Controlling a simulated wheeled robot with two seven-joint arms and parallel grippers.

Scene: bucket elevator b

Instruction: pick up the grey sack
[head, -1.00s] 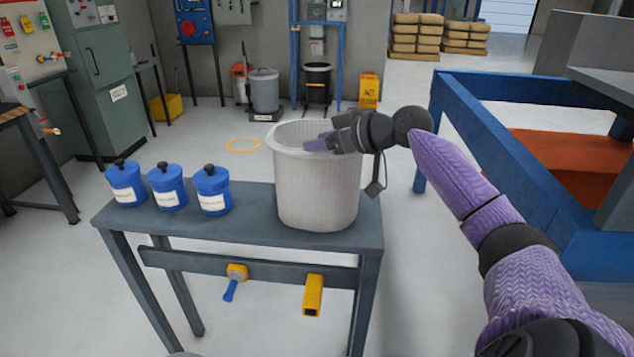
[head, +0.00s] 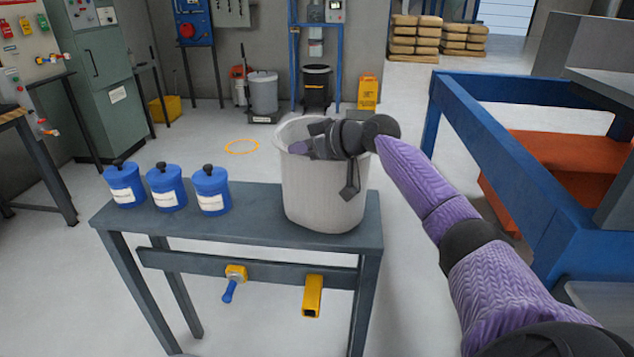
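A light grey, ribbed, open-topped vessel (head: 322,195) stands on the right part of the narrow grey table (head: 255,228); it looks like the grey sack. My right gripper (head: 303,149) reaches in from the right, over its far right rim, with the fingertips low in the mouth. The wrist hides part of the rim. Whether the fingers are closed on the wall cannot be told. A small dark flap (head: 350,180) hangs below the wrist in front of the vessel. My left gripper is not in view.
Several blue lidded jars (head: 167,187) stand on the table's left part. A blue frame (head: 500,150) stands to the right. Floor behind the table is clear around an orange ring (head: 242,147).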

